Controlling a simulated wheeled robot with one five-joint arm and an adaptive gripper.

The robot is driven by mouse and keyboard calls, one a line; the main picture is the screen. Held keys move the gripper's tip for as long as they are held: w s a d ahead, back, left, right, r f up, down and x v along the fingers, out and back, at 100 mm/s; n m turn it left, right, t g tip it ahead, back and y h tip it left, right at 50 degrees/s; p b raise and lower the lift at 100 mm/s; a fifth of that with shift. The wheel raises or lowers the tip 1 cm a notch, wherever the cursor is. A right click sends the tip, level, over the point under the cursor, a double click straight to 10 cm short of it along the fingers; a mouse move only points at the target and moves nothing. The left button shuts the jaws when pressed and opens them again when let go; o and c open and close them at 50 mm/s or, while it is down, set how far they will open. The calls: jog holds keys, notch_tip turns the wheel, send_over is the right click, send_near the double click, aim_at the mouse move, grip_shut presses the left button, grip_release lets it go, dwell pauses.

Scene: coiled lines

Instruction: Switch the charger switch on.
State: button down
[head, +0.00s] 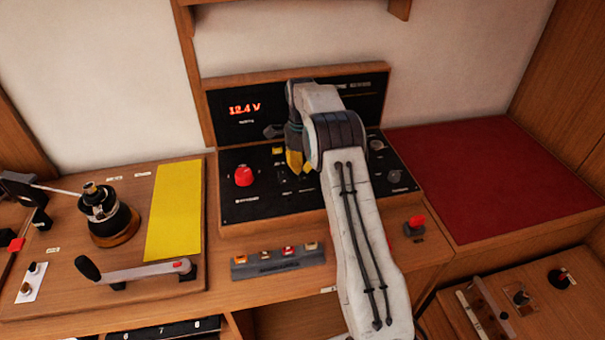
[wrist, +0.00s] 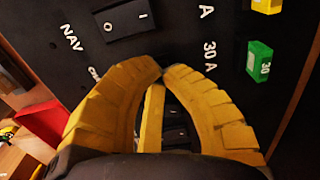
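A black rocker switch (wrist: 126,17) marked O and I lies just beyond the tips, beside the word NAV. More black rockers (wrist: 175,125) and a yellow bar (wrist: 152,118) show through the gap between the fingers.
A red knob (head: 243,175) is left of my gripper on the panel. A lit display (head: 244,109) reads 12.4 V. A green 30 fuse (wrist: 259,61) is to the right in the wrist view. A winch (head: 108,212) and crank handle (head: 135,270) stand at left.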

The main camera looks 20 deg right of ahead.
jog(key=shift+f, duration=0.2)
jog(key=shift+r, duration=0.1)
jog(key=shift+r+p, duration=3.2)
jog(key=shift+r, duration=0.25)
